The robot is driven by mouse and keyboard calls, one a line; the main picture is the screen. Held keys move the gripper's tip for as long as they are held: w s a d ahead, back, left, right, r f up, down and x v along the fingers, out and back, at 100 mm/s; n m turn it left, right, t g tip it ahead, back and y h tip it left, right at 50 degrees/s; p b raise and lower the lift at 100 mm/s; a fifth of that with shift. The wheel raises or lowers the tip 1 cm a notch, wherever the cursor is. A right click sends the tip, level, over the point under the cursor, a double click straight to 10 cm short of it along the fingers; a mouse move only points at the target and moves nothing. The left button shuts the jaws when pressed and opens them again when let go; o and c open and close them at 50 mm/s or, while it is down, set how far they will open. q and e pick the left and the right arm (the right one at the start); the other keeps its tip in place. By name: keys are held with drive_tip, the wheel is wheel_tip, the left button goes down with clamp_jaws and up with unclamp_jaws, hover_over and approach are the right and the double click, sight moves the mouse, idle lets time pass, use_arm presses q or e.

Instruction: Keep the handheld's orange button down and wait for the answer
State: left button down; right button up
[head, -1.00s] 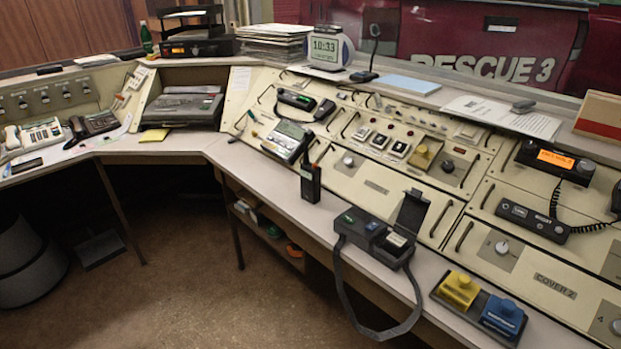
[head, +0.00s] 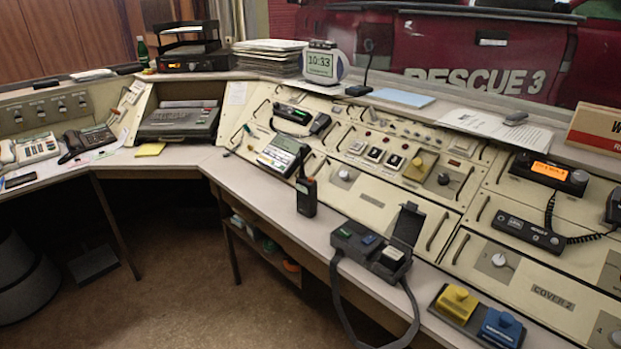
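A black handheld radio (head: 306,197) with a short antenna stands upright on the pale desk near its front edge, in the middle of the head view. Its orange button cannot be made out at this size. Nothing touches the handheld. Neither of my grippers shows in the head view.
A black case with an open lid and a hanging strap (head: 372,248) stands to the right of the handheld. Yellow (head: 456,303) and blue (head: 501,327) blocks sit further right. A grey device with a screen (head: 283,154) is behind it. The desk (head: 250,188) to its left is clear.

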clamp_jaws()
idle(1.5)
